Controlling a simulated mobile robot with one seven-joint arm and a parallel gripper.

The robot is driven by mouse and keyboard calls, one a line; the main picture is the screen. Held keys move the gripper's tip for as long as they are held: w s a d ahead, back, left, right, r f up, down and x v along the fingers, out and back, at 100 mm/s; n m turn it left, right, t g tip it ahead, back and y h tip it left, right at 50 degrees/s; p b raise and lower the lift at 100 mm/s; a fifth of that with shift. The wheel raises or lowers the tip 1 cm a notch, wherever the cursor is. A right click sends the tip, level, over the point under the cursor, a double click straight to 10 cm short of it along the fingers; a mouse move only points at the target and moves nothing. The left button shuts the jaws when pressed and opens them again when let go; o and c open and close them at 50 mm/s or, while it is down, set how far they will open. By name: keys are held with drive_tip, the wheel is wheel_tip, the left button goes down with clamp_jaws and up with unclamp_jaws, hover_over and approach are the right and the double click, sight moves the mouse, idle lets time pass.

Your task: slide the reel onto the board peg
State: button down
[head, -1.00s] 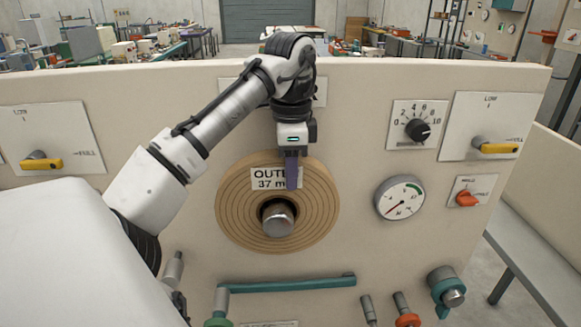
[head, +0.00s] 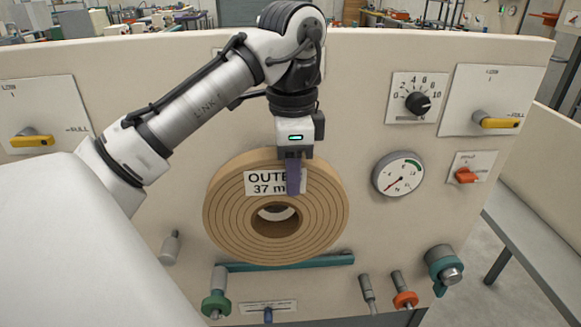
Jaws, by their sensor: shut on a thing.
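The reel (head: 228,218) is a thick tan ring with dark spiral lines and a white label reading "OUTE" and "37 m". It stands upright, facing me, in front of the cream board (head: 120,70). My gripper (head: 293,180) comes down from above and is shut on the reel's upper rim, one purple finger lying over the label. The other finger is hidden behind the reel. A pale grey piece of the peg (head: 275,213) shows in the upper part of the reel's hole. Its tip does not stick out of the front, and I cannot tell whether it reaches into the hole.
A teal bar (head: 325,262) runs just below the reel. A dial gauge (head: 398,174) and a black knob (head: 417,102) are to the right. Yellow switches (head: 33,141), an orange-ringed handle (head: 404,298) and a teal-ringed knob (head: 444,265) also stick out from the board.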

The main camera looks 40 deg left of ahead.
drive_tip(key=s+d+r, duration=0.1)
drive_tip(key=s+d, duration=0.6)
drive_tip(key=d, duration=0.2)
drive_tip(key=shift+s, duration=0.4)
drive_tip(key=shift+d, duration=0.15)
idle(0.4)
